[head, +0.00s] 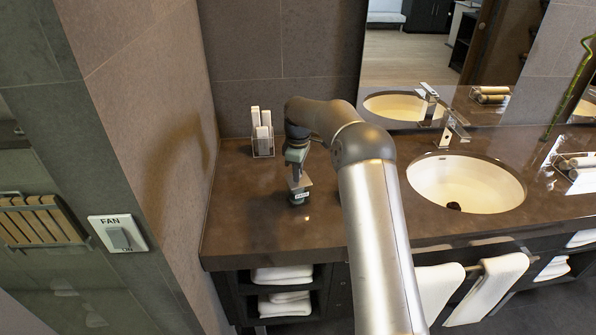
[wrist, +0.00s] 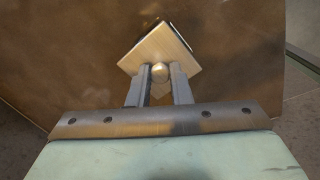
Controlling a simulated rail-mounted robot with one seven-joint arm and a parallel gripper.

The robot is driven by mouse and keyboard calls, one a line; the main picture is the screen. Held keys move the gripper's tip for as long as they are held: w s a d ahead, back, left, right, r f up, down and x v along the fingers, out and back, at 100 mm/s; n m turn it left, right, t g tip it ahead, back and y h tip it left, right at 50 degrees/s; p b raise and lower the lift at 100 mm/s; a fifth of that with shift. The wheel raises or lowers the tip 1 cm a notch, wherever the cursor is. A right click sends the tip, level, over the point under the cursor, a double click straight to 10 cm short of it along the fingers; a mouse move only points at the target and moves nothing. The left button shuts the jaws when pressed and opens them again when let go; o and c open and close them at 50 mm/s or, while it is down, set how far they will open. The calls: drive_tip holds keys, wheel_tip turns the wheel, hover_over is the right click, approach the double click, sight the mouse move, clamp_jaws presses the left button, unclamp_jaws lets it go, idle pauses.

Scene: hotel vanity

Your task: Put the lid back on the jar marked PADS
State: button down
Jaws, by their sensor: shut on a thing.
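The jar marked PADS (head: 299,199) stands on the brown counter left of the basin, a small dark jar with a white label. My gripper (head: 296,172) points down directly above it. In the wrist view my gripper (wrist: 159,75) is shut on the round knob of the square, brass-coloured lid (wrist: 155,48). The lid also shows in the head view (head: 304,183), just over the jar. Dark edges show past the lid's far side in the wrist view. The lid hides the jar's mouth, and I cannot tell whether lid and jar touch.
A clear holder with white sticks or boxes (head: 262,135) stands behind, near the wall. The basin (head: 466,183) and tap (head: 453,128) are to the right. The counter (head: 245,205) left of the jar is clear. A tray with rolled towels (head: 575,165) is far right.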

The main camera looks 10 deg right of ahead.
drive_tip(key=shift+f, duration=0.3)
drive_tip(key=c, duration=0.8)
unclamp_jaws()
drive_tip(key=shift+o, duration=0.2)
drive_tip(key=shift+r+p, duration=2.4)
drive_tip(key=shift+r, duration=1.15)
clamp_jaws()
